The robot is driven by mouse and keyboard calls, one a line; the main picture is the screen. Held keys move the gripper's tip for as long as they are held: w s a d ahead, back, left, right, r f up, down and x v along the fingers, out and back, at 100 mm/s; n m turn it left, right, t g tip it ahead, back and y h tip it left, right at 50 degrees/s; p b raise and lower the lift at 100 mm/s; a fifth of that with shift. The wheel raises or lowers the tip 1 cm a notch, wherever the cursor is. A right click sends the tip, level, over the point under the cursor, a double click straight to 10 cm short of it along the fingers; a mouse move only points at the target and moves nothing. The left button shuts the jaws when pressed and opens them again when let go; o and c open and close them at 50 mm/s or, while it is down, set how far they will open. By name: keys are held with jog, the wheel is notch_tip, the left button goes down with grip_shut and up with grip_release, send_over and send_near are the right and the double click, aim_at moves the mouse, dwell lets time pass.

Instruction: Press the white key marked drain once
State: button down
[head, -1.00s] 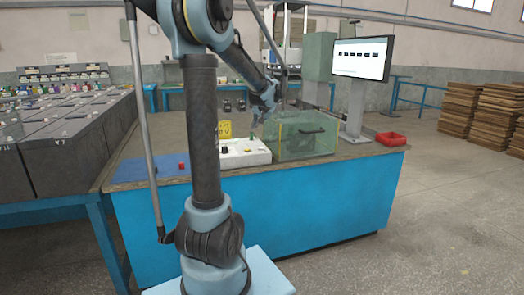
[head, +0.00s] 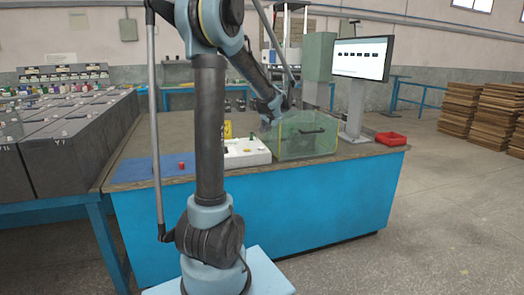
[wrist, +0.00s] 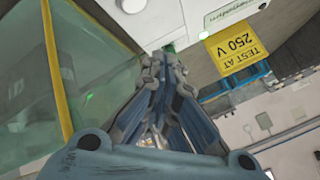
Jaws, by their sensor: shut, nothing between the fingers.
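My gripper (head: 267,122) is shut and empty. In the head view it hangs low behind the white control box (head: 246,152), beside the left end of the glass tank. In the wrist view its closed fingertips (wrist: 164,62) point at the edge of the white box (wrist: 180,18), close to a small green part (wrist: 168,47). A round white key (wrist: 133,5) shows at the top edge of that view, apart from the fingertips. I cannot read any drain marking, and I cannot tell whether the fingertips touch anything.
The glass tank (head: 307,136) with yellow edges stands right of the box. A yellow "TEST AT 250 V" sign (wrist: 236,46) stands near the box.

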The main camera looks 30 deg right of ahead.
jog(key=shift+f, duration=2.85)
jog(key=shift+f, duration=0.15)
jog(key=shift+f, duration=0.2)
jog(key=shift+f, duration=0.4)
dwell(0.3)
jog(key=shift+r, duration=0.8)
jog(key=shift+r, duration=0.15)
jog(key=shift+r, duration=2.35)
